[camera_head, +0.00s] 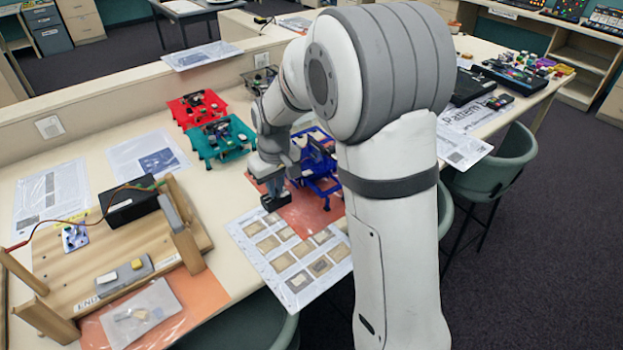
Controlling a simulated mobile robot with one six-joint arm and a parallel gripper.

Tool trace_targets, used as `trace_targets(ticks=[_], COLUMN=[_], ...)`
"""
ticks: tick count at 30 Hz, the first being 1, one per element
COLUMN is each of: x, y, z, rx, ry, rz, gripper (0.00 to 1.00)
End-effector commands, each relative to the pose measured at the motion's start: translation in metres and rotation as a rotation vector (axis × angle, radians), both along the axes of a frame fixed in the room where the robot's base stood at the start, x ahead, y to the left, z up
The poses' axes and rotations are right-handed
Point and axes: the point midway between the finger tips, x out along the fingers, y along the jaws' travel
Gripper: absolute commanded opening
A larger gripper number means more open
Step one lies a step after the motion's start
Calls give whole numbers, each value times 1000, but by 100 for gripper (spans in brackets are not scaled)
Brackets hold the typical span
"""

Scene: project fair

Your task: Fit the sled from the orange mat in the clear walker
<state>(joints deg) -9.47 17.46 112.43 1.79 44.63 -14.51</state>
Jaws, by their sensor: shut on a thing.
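My gripper (272,190) points down at the left edge of the orange mat (303,214) in the middle of the table. It is shut on a small dark block, the sled (275,203), low over or at the mat's edge; I cannot tell whether it touches the surface. A blue walker (320,168) stands right of my gripper, partly covered by my arm. A teal walker (222,138) and a red walker (198,107) stand to the left and behind.
A printed sheet with a grid of pictures (292,256) lies in front of the mat. A wooden board (70,290) with upright posts and a black box (131,206) fills the left front. A low ledge (110,110) runs along the back. Chairs (492,168) stand at right.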

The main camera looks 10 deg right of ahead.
Motion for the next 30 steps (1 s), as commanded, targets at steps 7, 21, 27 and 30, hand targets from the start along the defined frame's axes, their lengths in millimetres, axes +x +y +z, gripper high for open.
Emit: trace_targets(ticks=[7, 21, 27, 30], x=[17, 33, 35, 35], y=[-40, -81, -83, -84], z=[-21, -50, -53, -54], rx=[1, 1, 1, 0], ry=[1, 2, -1, 0], rz=[-4, -4, -2, -2], gripper=[0, 0, 0, 0])
